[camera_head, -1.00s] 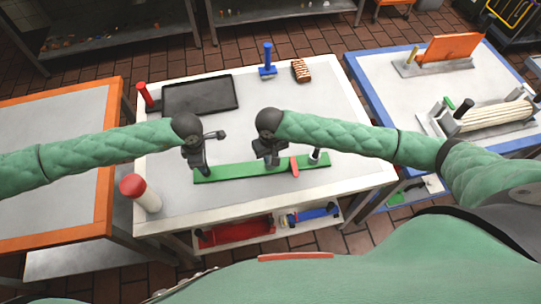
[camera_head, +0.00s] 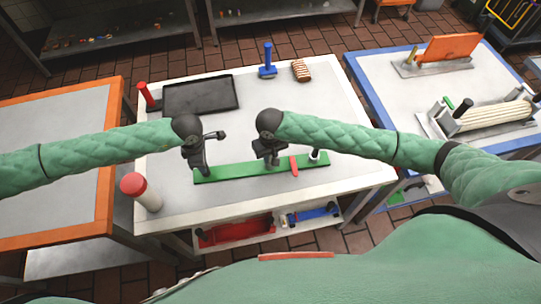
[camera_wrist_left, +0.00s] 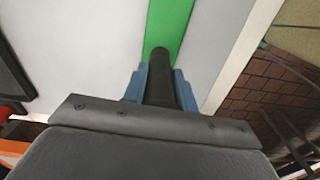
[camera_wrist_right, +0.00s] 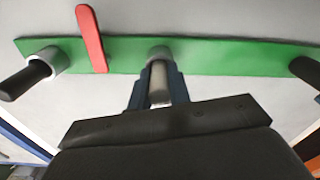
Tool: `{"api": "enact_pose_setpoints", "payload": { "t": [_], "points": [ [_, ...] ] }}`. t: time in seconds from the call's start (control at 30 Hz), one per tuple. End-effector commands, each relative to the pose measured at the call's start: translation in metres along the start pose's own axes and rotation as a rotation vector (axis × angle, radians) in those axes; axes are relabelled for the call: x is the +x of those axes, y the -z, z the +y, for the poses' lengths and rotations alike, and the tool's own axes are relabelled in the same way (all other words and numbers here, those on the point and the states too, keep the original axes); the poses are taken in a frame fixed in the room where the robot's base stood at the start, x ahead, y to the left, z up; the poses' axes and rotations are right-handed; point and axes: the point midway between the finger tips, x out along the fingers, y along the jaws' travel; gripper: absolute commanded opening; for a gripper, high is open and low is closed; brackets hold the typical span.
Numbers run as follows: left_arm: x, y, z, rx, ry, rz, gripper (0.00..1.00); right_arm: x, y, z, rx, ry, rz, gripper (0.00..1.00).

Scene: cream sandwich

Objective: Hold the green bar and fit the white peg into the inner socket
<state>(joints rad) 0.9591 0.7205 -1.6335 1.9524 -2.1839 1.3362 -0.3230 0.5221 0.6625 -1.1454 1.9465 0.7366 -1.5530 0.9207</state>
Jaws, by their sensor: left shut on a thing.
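The green bar (camera_head: 230,174) lies on the white table, with a red crosspiece (camera_wrist_right: 92,38) on it. My left gripper (camera_wrist_left: 160,84) is shut on a dark upright handle (camera_wrist_left: 160,62) at the bar's left end. The white peg (camera_wrist_right: 158,82) stands between the blue fingers of my right gripper (camera_wrist_right: 158,100), which close on its sides. The peg's far end meets the inner socket (camera_wrist_right: 158,52), a pale ring on the bar; how deep it sits cannot be told. A white outer socket (camera_wrist_right: 46,58) with a dark peg stands beyond the crosspiece.
A black tray (camera_head: 200,95), a blue stand (camera_head: 267,60) and a brown striped block (camera_head: 301,70) are at the back of the table. The table's middle right is clear.

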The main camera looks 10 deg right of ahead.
Motion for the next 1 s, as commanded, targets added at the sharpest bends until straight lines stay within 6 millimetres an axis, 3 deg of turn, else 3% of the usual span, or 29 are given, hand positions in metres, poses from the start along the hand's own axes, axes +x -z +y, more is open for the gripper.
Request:
{"api": "enact_pose_setpoints", "payload": {
  "t": [0.03, 0.23, 0.7, 1.0],
  "points": [
    [-0.005, -0.005, 0.002, 0.006, -0.007, -0.010, 0.00, 0.016, -0.006, 0.002, 0.003, -0.007, -0.016, 0.37],
    [-0.006, -0.006, 0.003, 0.006, -0.009, -0.012, 0.00, 0.003, -0.006, 0.002, 0.001, -0.008, -0.014, 0.38],
    [-0.003, -0.003, 0.002, 0.003, -0.005, -0.006, 0.00, -0.091, -0.002, 0.001, 0.002, -0.004, -0.008, 0.41],
    [-0.002, -0.002, 0.001, 0.002, -0.004, -0.004, 0.00, -0.122, -0.001, 0.001, 0.002, -0.005, -0.008, 0.41]
  ]
}}
